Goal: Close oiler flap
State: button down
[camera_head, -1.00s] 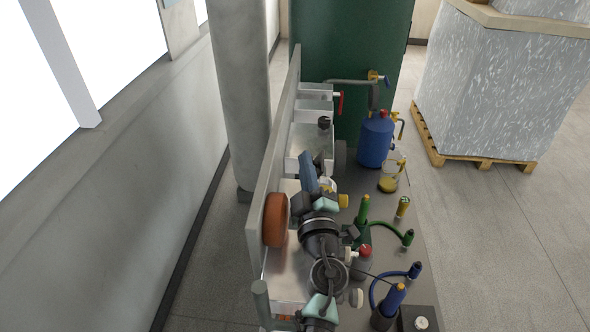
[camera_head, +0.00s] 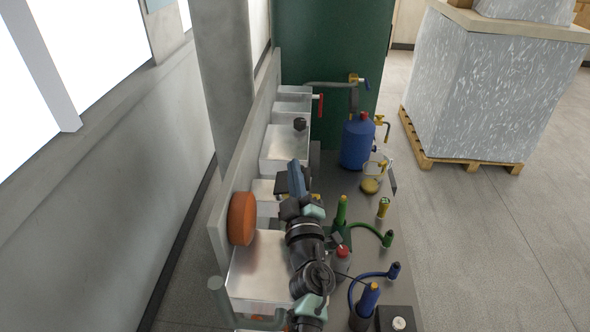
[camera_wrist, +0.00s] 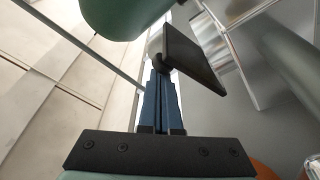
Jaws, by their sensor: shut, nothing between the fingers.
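My gripper (camera_head: 295,175) is shut, its blue fingers together and empty, above the metal housings of the machine row. In the wrist view the fingers (camera_wrist: 161,95) point away from the camera. A dark flat plate (camera_wrist: 195,58), apparently the oiler flap, stands tilted just right of the fingertips with a round dark knob at its near corner. Whether the fingers touch it is unclear. In the head view a dark square piece (camera_head: 281,183) shows left of the fingers, partly hidden by them. The oiler's body cannot be made out for certain.
An orange disc (camera_head: 242,218) is mounted on the grey upright panel at left. A blue bottle (camera_head: 357,141), a clear cup (camera_head: 374,170), a red-topped bottle (camera_head: 342,262) and green and blue hosed tools crowd the bench at right. The floor further right is clear up to a wrapped pallet.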

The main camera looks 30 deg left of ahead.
jog(key=shift+w+d+f, duration=0.1)
jog(key=shift+w+d, duration=0.05)
jog(key=shift+d, duration=0.3)
jog(key=shift+w+d+f, duration=0.1)
jog(key=shift+w+d, duration=0.05)
jog(key=shift+d, duration=0.3)
jog(key=shift+s+a, duration=0.1)
jog(key=shift+a, duration=0.25)
jog(key=shift+d, duration=0.25)
jog(key=shift+a, duration=0.1)
